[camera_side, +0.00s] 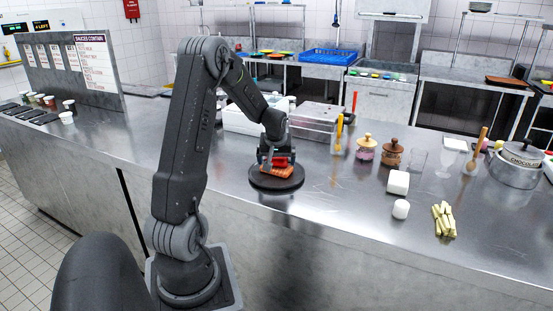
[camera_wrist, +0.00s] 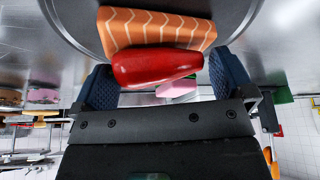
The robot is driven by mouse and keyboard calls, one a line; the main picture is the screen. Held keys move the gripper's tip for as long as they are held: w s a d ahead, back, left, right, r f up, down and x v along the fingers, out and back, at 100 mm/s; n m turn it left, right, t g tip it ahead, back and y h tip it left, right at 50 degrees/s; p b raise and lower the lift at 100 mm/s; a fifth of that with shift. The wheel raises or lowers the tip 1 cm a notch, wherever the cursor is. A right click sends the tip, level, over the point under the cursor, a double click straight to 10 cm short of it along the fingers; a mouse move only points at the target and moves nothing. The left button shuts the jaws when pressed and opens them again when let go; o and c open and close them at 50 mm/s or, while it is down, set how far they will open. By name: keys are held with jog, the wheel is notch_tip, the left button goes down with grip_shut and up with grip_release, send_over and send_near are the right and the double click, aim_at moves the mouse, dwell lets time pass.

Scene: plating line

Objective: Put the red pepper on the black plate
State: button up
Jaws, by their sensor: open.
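The red pepper (camera_side: 281,161) is over the black plate (camera_side: 259,181), at an orange salmon piece with pale stripes (camera_side: 276,172) that lies on the plate. In the wrist view the glossy pepper (camera_wrist: 158,67) overlaps the near edge of the salmon (camera_wrist: 155,28), and the dark plate (camera_wrist: 75,22) is behind. I cannot tell whether the pepper rests on the salmon or sits just above it. My gripper (camera_side: 278,158) is low over the plate, its jaws open, one blue finger near each end of the pepper. Whether a finger touches it is unclear.
Behind the plate stands a clear container (camera_side: 312,126). To the right are lidded jars (camera_side: 391,155), white blocks (camera_side: 398,183), pale yellow sticks (camera_side: 443,220) and a steel pot (camera_side: 517,170). The steel counter in front of the plate is clear.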

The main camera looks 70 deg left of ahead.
jog(key=v, duration=1.2)
jog(key=w+d+r+m+t, duration=0.1)
jog(key=d+r+m, duration=0.15)
jog(key=d, duration=0.55)
jog(key=d+r+m+t, duration=0.1)
jog(key=d+r+m, duration=0.15)
jog(key=d, duration=0.65)
jog(key=s+d+m+t+h, duration=0.1)
jog(key=s+d+m, duration=0.3)
jog(key=d, duration=0.5)
jog(key=s+d+m+t+h, duration=0.1)
jog(key=s+d+m+h, duration=0.2)
jog(key=s+d, duration=0.3)
jog(key=d+m, duration=0.1)
jog(key=d, duration=0.2)
jog(key=shift+d+f+m, duration=0.3)
